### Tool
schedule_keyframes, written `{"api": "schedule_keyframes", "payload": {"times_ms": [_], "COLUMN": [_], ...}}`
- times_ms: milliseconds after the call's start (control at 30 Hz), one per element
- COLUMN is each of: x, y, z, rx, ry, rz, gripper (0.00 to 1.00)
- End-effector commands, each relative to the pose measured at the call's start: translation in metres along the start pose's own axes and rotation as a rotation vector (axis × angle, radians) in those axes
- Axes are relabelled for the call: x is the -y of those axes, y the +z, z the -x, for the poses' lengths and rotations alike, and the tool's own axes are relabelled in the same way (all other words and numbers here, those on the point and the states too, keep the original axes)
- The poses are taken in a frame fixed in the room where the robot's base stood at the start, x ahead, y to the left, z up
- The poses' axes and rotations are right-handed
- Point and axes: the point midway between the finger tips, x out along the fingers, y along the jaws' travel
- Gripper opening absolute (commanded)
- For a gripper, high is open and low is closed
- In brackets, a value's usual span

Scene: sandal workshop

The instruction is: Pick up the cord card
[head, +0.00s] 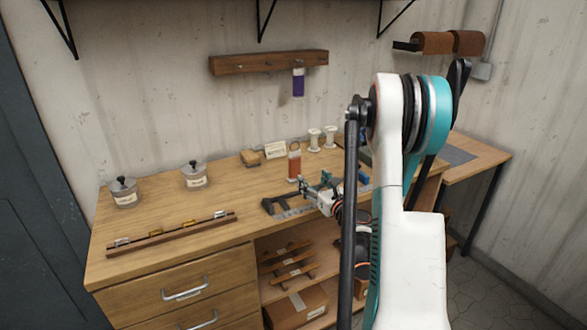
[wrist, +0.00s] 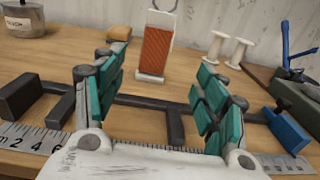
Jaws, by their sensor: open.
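The cord card (head: 294,163) stands upright on the workbench, wrapped in orange-red cord, with a ring at its top. In the wrist view the cord card (wrist: 155,50) stands on a small pale base, straight ahead and between the lines of my fingers. My gripper (wrist: 158,85) is open and empty, with teal fingers spread wide on either side. The card is beyond the fingertips and apart from them. In the head view my gripper (head: 318,188) is low over the bench, just in front of the card and slightly right.
A dark clamp (wrist: 140,101) and a steel ruler (wrist: 40,137) lie under and around my gripper. White spools (wrist: 238,52) stand behind right of the card. A wooden block (head: 250,158) and label card (head: 275,150) are left of it. Jars (head: 124,192) stand farther left.

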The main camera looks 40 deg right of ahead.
Motion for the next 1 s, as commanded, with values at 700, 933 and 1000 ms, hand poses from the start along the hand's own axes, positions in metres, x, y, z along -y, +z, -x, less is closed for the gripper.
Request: {"api": "schedule_keyframes", "payload": {"times_ms": [700,933,1000], "x": [-0.001,-0.005,-0.007], "y": [-0.004,-0.004,-0.004], "z": [-0.083,-0.105,-0.116], "rx": [-0.006,-0.006,-0.006], "ry": [0.007,0.007,0.008], "rz": [0.017,0.016,0.016], "gripper": [0.66,0.66,0.66]}}
